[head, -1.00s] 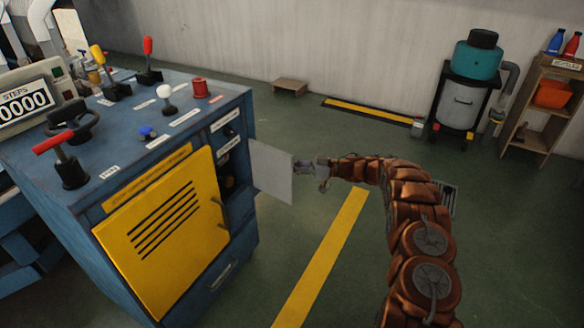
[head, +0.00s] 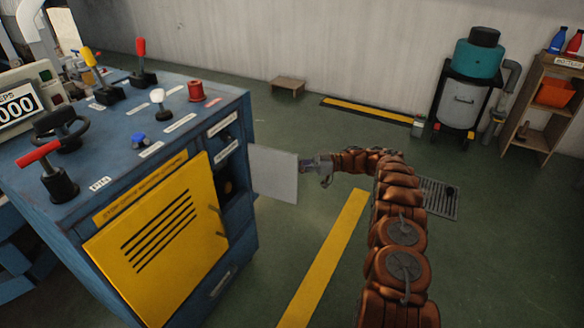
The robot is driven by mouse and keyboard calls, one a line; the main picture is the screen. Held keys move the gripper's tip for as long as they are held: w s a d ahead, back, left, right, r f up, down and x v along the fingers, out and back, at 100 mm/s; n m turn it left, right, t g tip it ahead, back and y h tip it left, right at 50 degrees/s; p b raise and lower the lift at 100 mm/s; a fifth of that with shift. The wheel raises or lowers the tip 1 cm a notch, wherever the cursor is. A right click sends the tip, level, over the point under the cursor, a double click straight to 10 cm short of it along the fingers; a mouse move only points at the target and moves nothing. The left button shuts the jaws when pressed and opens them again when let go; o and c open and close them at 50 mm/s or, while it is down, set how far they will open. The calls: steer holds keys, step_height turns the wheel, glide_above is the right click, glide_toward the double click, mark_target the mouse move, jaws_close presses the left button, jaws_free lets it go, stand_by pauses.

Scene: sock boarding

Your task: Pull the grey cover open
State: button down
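The grey cover (head: 275,175) is a thin flat panel. It stands out from the right side of the blue cabinet (head: 240,250), swung away from a dark opening (head: 229,185) with small fittings in it. My gripper (head: 306,166) is at the cover's outer, right-hand edge, level with its upper middle, and appears to touch it. The fingers are small and partly merged with the edge, so I cannot tell whether they are closed on it.
A yellow vented door (head: 165,240) is on the cabinet's front. Levers and knobs, including a red spool-shaped one (head: 196,91), stand on top. Green floor with a yellow stripe (head: 325,260) is clear right of the cover. A teal-topped drum (head: 478,60) and wooden shelf (head: 540,110) stand far off.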

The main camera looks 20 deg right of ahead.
steer(key=shift+a+r, duration=0.2)
steer(key=shift+r, duration=0.2)
steer(key=c, duration=1.2)
jaws_free()
steer(key=shift+d, duration=0.2)
steer(key=shift+d, duration=0.1)
